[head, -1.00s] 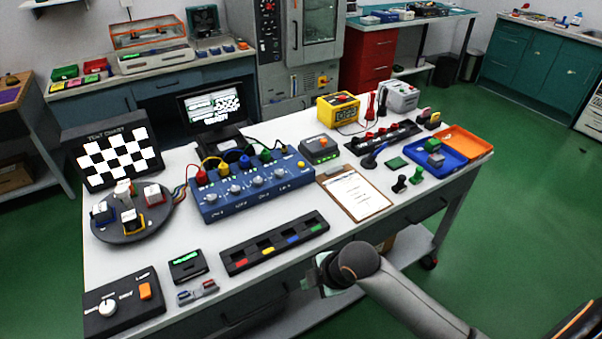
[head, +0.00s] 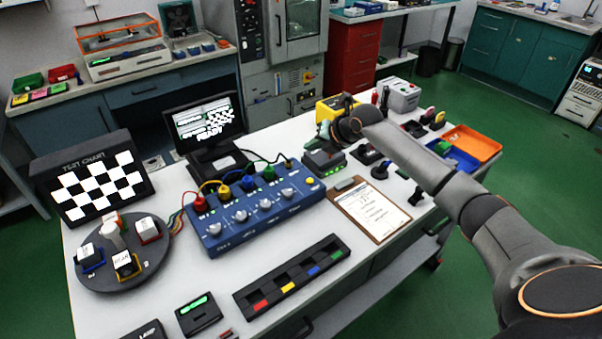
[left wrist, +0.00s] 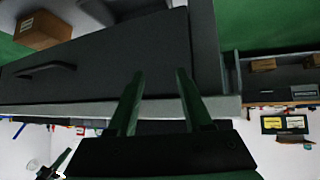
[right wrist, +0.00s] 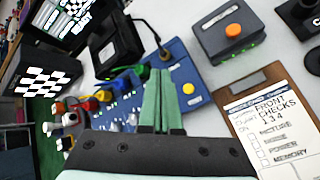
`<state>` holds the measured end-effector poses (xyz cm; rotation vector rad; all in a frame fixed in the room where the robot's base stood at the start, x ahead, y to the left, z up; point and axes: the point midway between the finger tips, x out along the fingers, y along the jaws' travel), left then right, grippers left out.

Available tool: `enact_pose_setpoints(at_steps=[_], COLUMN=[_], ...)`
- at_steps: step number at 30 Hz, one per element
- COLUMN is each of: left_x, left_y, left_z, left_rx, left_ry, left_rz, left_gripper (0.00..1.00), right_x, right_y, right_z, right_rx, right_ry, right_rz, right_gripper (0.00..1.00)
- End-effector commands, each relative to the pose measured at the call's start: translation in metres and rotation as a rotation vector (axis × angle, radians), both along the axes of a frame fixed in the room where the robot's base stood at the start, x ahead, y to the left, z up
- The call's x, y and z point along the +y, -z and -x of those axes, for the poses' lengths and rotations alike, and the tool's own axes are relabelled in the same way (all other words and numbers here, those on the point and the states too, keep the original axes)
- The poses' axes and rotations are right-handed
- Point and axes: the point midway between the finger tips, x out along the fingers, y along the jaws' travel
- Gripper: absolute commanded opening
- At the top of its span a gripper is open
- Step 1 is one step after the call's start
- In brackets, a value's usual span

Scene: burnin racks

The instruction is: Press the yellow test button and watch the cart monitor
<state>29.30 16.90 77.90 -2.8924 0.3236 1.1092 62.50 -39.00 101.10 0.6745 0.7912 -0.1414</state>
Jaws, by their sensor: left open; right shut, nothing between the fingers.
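The yellow button (head: 310,182) sits on the right end of the blue panel box (head: 228,238). It also shows in the right wrist view (right wrist: 188,88). My right gripper (head: 323,134) is shut and empty, above the back right of the blue box. In the right wrist view its shut fingertips (right wrist: 165,74) appear beside the yellow button, apparently above the box; contact cannot be made out. The cart monitor (head: 207,122) is lit, with text that seems to read READY and a checker pattern. My left gripper (left wrist: 157,75) is open and empty by the cart's drawer side.
A grey box with an orange button (right wrist: 232,30) and a clipboard (head: 370,208) lie right of the blue box. The test chart (head: 95,180) and round turntable (head: 120,265) stand left. A slotted black tray (head: 292,278) lies in front. Cables run behind the blue box.

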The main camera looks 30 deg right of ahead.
Motion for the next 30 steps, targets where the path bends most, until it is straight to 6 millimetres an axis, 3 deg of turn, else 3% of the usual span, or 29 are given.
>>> enact_pose_setpoints(at_steps=[3, 14, 30], left_x=[0.0, -0.001, -0.001], left_y=[0.005, 0.012, 0.066], left_z=[0.008, 0.009, 0.006], left_rx=[0.018, 0.02, 0.014], left_ry=[0.0, 0.002, 0.002], left_rz=[0.0, 0.001, 0.001], left_gripper=[0.5, 0.5, 0.5], right_x=[0.0, 0.001, 0.0], right_y=[0.0, 0.008, 0.077], right_z=[0.0, 0.0, 0.0], right_rx=[0.0, 0.001, 0.001], right_ry=[0.0, 0.0, 0.001], right_rz=[0.0, -0.001, 0.001], right_gripper=[0.0, 0.0, 0.0])
